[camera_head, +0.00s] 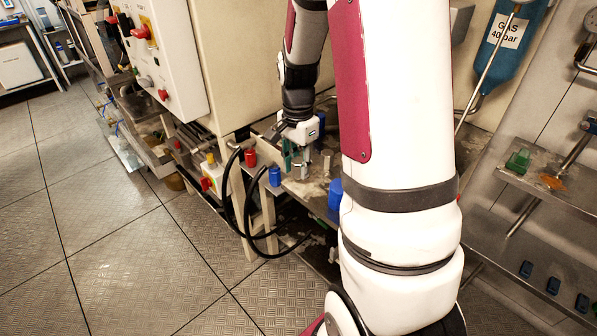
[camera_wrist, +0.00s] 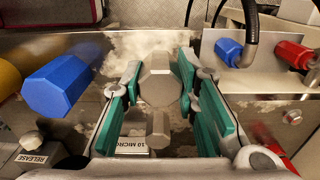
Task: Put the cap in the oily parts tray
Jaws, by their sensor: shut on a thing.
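My gripper (camera_wrist: 160,100) has its green-padded fingers on both sides of a grey hexagonal cap (camera_wrist: 158,78) and is shut on it. A smaller grey hexagonal piece (camera_wrist: 158,128) shows nearer the palm; whether it belongs to the cap is unclear. In the camera_head view my gripper (camera_head: 299,166) is low over the worn metal bench by the beige cabinet, and the cap cannot be made out. No tray labelled for oily parts is readable. A steel shelf (camera_head: 520,184) at the right holds a green item (camera_head: 518,160) and an orange patch (camera_head: 553,182).
A blue hexagonal part (camera_wrist: 60,86) is left of my fingers. Blue (camera_wrist: 229,51) and red (camera_wrist: 292,54) fittings and a black hose (camera_wrist: 250,28) are close on the right. The hoses (camera_head: 248,225) loop out over the bench front. The floor (camera_head: 140,250) at left is clear.

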